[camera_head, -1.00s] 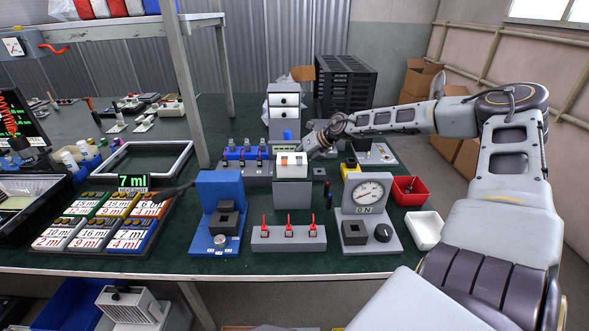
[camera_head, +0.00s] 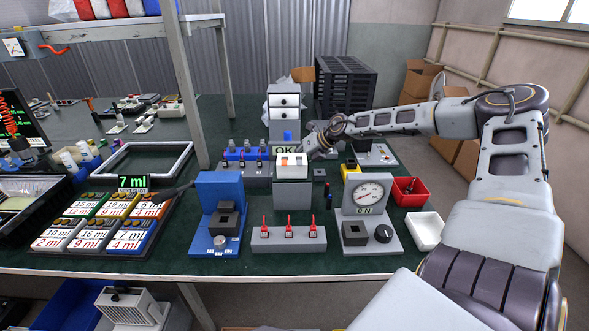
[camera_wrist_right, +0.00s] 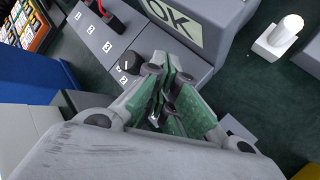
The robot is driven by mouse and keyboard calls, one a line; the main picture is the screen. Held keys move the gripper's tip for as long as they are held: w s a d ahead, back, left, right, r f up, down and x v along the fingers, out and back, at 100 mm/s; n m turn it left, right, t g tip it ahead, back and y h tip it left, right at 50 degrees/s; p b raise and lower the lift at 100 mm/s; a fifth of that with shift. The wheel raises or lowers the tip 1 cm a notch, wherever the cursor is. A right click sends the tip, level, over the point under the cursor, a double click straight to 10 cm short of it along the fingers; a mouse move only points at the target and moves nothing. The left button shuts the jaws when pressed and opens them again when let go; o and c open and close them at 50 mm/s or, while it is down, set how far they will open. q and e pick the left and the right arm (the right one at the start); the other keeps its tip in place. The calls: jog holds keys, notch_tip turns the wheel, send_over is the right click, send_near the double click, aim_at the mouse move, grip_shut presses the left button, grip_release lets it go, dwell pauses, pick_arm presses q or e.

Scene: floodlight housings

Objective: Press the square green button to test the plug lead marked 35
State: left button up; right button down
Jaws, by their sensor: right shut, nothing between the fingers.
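My right gripper (camera_head: 308,150) reaches in from the right at the back of the bench. It is shut and empty, beside a grey tester whose display (camera_head: 285,150) reads "OK". The right wrist view shows the shut fingers (camera_wrist_right: 166,95) close to this tester's numbered panel (camera_wrist_right: 108,48), by a dark round knob (camera_wrist_right: 130,63); the OK display (camera_wrist_right: 174,22) is just beyond. I cannot make out a square green button or a lead marked 35; the fingers may hide part of the panel. A pale box (camera_head: 291,170) with small coloured patches on top stands in front. My left gripper is out of view.
A blue stand (camera_head: 220,195), a grey block with red levers (camera_head: 288,240) and a dial gauge (camera_head: 370,193) stand in front. A red bin (camera_head: 408,192) and white bin (camera_head: 427,230) are at the right. A shelf post (camera_head: 183,85) rises at the left.

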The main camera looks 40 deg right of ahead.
jog(key=shift+r+p, duration=0.4)
jog(key=shift+r, duration=0.3)
jog(key=shift+r, duration=0.1)
jog(key=shift+r+p, duration=1.75)
jog(key=shift+r, duration=0.7)
notch_tip(320, 180, up, 21)
jog(key=p, duration=2.1)
jog(key=shift+r+p, duration=0.5)
jog(key=shift+p, duration=0.05)
